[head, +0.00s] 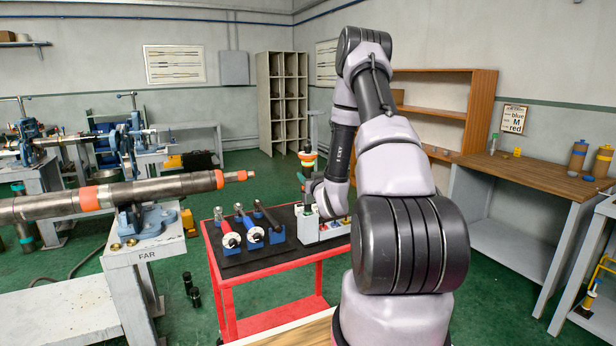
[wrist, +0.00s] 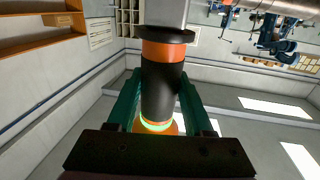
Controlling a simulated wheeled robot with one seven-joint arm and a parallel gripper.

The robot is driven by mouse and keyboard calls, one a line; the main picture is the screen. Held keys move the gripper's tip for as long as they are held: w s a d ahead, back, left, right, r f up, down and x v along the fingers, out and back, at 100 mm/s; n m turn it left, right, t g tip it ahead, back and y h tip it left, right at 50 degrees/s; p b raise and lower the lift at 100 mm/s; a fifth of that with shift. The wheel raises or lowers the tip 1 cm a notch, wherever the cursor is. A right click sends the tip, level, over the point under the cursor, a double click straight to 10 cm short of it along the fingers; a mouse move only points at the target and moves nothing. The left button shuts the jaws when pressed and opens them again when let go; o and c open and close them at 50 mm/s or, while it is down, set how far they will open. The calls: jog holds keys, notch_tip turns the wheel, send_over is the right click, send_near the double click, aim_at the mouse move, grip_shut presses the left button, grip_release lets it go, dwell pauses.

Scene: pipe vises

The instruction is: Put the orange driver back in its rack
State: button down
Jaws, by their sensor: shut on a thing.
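In the wrist view the driver (wrist: 161,92) shows a dark grip, orange bands, a glowing green ring and a thick grey part running out of the picture. My gripper (wrist: 160,88) is shut on its dark grip, one teal finger on each side. The pale rack (head: 312,232) stands on the red cart's right part, below my gripper. My arm hides part of the rack. I cannot tell whether the driver's lower end touches it.
The red cart (head: 268,328) has a black top. Several tools on blue holders (head: 254,235) lie left of the rack. A long pipe (head: 150,190) with orange bands juts toward the cart from the left. A wooden-topped bench (head: 520,175) stands at the right.

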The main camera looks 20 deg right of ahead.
aim_at(309, 200)
jog(key=shift+f, duration=4.25)
dwell(3.2)
jog(key=shift+c, duration=1.1)
grip_release()
jog(key=shift+f, duration=0.1)
